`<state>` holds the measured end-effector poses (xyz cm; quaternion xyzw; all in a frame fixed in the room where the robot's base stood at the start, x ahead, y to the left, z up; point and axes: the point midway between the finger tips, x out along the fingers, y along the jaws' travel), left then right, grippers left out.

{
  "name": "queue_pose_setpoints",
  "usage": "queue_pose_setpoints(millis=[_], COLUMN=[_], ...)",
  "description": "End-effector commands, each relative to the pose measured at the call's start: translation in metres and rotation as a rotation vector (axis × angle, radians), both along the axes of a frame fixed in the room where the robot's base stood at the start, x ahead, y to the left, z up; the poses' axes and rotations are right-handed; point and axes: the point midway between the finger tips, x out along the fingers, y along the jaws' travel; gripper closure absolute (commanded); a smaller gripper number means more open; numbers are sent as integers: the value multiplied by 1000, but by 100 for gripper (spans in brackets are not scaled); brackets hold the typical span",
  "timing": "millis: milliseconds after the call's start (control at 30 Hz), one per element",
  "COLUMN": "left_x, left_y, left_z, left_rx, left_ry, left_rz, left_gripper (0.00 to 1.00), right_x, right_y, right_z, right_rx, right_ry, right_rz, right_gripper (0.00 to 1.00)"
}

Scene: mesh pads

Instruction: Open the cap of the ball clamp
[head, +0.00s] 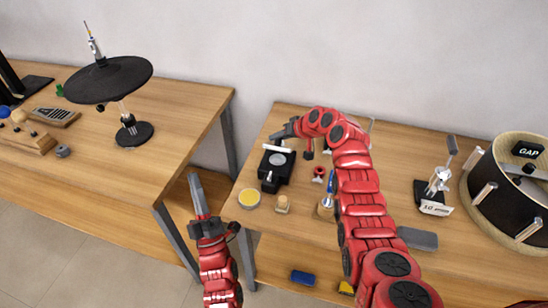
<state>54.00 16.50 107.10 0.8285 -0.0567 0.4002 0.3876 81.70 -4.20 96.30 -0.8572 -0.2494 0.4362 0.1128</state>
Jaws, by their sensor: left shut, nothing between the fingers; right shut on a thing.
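A black block-like device with a round grey disc on top, which looks like the ball clamp (272,171), stands at the back left of the right-hand table. A white bar (276,148), perhaps part of its cap, lies along its far edge. My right gripper (277,135) reaches over from the right, just behind the bar. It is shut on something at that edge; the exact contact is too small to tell. My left gripper (193,178) is shut and empty, pointing up over the gap between the tables, left of the device.
A yellow-topped round tin (249,198) and a small wooden piece (282,204) stand in front of the device. A drum (510,195) and a silver-and-black device (436,190) stand to the right. A cymbal pad (108,80) stands on the left table (110,165).

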Motion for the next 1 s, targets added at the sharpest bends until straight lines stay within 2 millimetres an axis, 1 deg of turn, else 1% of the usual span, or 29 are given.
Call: queue_pose_setpoints(millis=[33, 100, 167, 200, 267, 300, 367, 400, 467, 533, 600, 700, 833, 900, 1000], left_x=[19, 45, 65, 77, 94, 103, 115, 121, 129, 134, 135, 133, 127, 125, 124], left_y=[1, -1, -4, -8, -15, -22, -32, -40, -55, -74, -94, -119, -144, -152, -159], left_z=[-5, -17, -26, -34, -47, -55, -66, -73, -84, -93, -99, -105, -108, -108, -109], left_rx=[-111, -277, -429, -536, -702, -815, -990, -1107, -1291, -1498, -1690, -1925, -2134, -2197, -2241], left_ry=[51, 129, 186, 226, 284, 320, 367, 400, 448, 501, 546, 603, 662, 678, 694], left_rz=[-66, -167, -250, -304, -383, -431, -500, -542, -602, -663, -709, -749, -770, -776, -775], left_gripper=[100, 100, 100, 100, 100, 100, 100, 100, 100, 100, 100, 100, 100, 100, 100], right_x=[2, 2, 2, 2, 2, 2, 2, 2, 2, 2, 2, 2, 2, 2, 2], right_y=[-1, -1, -1, -1, -1, -1, -1, -1, -1, -1, -1, -1, -1, -1, -1], right_z=[2, 2, 3, 3, 3, 3, 3, 3, 3, 3, 3, 3, 3, 3, 3], right_rx=[1, 0, 0, 0, 0, 0, 0, 1, 1, 1, 1, 1, 1, 1, 1], right_ry=[-7, -7, -7, -7, -7, -7, -7, -7, -7, -7, -7, -7, -7, -7, -7], right_rz=[-3, -3, -3, -3, -3, -3, -3, -4, -4, -4, -4, -4, -4, -4, -4], right_gripper=[100, 100, 100, 100, 100, 100, 100, 100, 100, 100, 100, 100, 100, 100, 100])
